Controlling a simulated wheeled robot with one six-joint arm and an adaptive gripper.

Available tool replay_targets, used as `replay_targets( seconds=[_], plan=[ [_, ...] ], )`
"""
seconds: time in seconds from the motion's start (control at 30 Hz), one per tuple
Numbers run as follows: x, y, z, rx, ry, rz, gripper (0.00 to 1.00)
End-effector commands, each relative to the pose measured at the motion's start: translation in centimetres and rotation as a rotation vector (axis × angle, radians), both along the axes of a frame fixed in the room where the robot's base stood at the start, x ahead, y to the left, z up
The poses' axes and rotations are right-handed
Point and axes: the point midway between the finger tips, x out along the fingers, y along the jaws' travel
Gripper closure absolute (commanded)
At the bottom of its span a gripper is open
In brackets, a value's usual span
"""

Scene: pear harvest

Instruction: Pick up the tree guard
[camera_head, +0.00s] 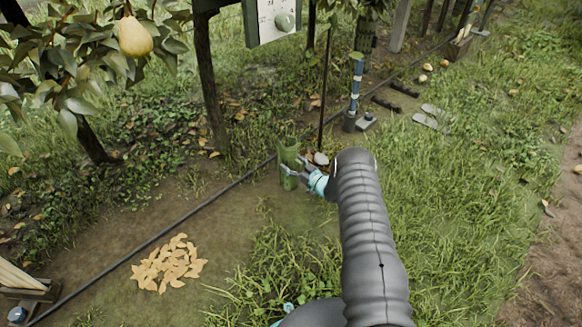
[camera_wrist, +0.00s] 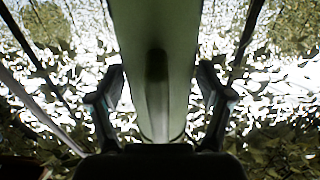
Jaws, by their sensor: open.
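The tree guard (camera_head: 288,158) is a green tube standing upright on the bare soil in the middle of the head view. My gripper (camera_head: 297,172) is at its right side, low on the tube, with my dark arm reaching up to it from the front. In the wrist view the green tree guard (camera_wrist: 158,60) runs down the middle. The two fingers of my gripper (camera_wrist: 160,105) stand on either side of it, open, with a visible gap on each side. The guard's lower end is hidden behind my gripper body in the wrist view.
A black hose (camera_head: 190,212) runs diagonally across the ground behind the guard. A thin dark stake (camera_head: 325,95) and a pale stone (camera_head: 321,158) are close to the guard. A leaf pile (camera_head: 169,264) lies to the left. A blue-banded post (camera_head: 356,85) stands farther back.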

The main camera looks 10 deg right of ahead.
Motion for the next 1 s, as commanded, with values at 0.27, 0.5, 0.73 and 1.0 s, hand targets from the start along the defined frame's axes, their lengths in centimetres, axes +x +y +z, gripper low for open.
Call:
replay_targets(
  seconds=[0.27,0.5,0.73,1.0],
  plan=[
    [0.1,0.0,0.0,0.000,0.000,-0.001,0.34],
    [0.1,0.0,0.1,0.000,0.000,-0.001,0.69],
    [0.1,0.0,0.2,0.001,-0.001,-0.001,0.69],
    [0.2,0.0,2.9,0.000,-0.003,-0.001,0.69]
  ],
)
